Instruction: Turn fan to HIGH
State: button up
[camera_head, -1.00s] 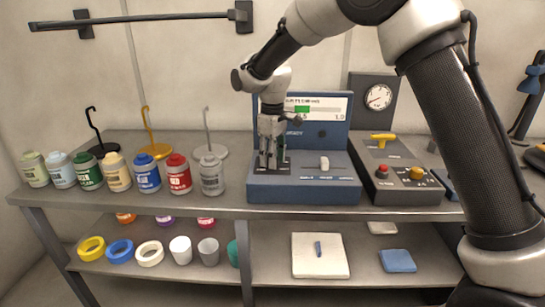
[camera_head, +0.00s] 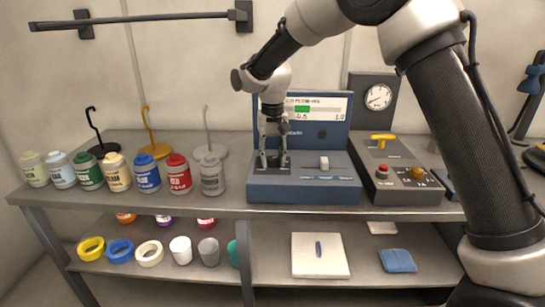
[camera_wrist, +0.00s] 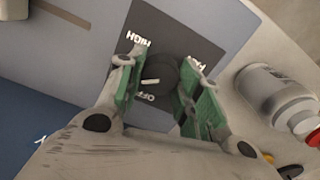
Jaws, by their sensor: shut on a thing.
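The fan knob (camera_wrist: 161,72) is a round black dial with a white pointer line, on a dark plate (camera_wrist: 185,42) marked HIGH, OFF and a third label partly hidden by a finger. The pointer points left in the wrist view, between HIGH and OFF. My gripper (camera_wrist: 160,90) has its green-padded fingers on either side of the knob and is shut on it. In the head view my gripper (camera_head: 271,163) points down at the left part of the blue console (camera_head: 300,190), hiding the knob there.
A pale slider (camera_head: 324,163) sits right of the knob; a screen (camera_head: 318,106) with a green bar stands behind. A grey bottle (camera_head: 212,176) is close on the left. A grey box (camera_head: 397,187) with red and yellow controls stands on the right.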

aim_at(272, 158)
jog(key=m, duration=1.2)
jog(key=shift+m, duration=0.3)
dwell(0.4)
jog(key=o, duration=1.1)
jog(key=shift+c, duration=0.2)
jog(key=shift+r, duration=0.1)
notch_tip(272, 158, up, 12)
